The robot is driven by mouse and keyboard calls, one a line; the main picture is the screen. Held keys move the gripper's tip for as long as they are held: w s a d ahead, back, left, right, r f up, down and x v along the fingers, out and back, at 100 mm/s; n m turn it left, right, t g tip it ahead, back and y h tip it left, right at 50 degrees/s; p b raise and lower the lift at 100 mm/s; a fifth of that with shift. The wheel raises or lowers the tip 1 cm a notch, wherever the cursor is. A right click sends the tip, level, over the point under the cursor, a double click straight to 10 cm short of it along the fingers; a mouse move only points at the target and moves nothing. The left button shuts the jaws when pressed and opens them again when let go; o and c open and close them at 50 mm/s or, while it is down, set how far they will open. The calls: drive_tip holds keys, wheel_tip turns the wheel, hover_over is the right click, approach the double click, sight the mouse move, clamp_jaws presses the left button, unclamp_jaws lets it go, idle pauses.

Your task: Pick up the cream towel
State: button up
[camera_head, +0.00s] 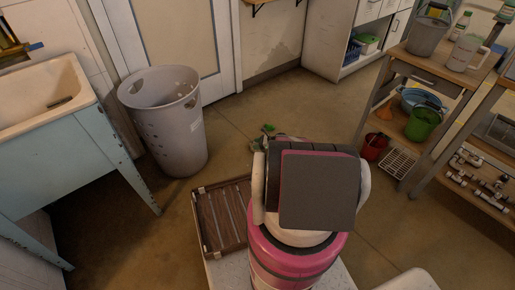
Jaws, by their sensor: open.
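I cannot make out a cream towel anywhere in the head view. My pink and white arm fills the lower middle of the picture, with a dark square face on top. It hides part of the floor behind it. I see no fingers, so my gripper is not in view.
A sink (26,93) on a blue stand is at the left, beside a grey perforated bin (168,130). A brown slatted tray (202,222) lies left of my arm. Green scraps (267,129) lie behind it. Loaded shelves (427,72) stand right. Open floor (300,100) lies toward the back.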

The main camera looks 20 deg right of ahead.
clamp_jaws()
drive_tip(key=shift+r, duration=0.15)
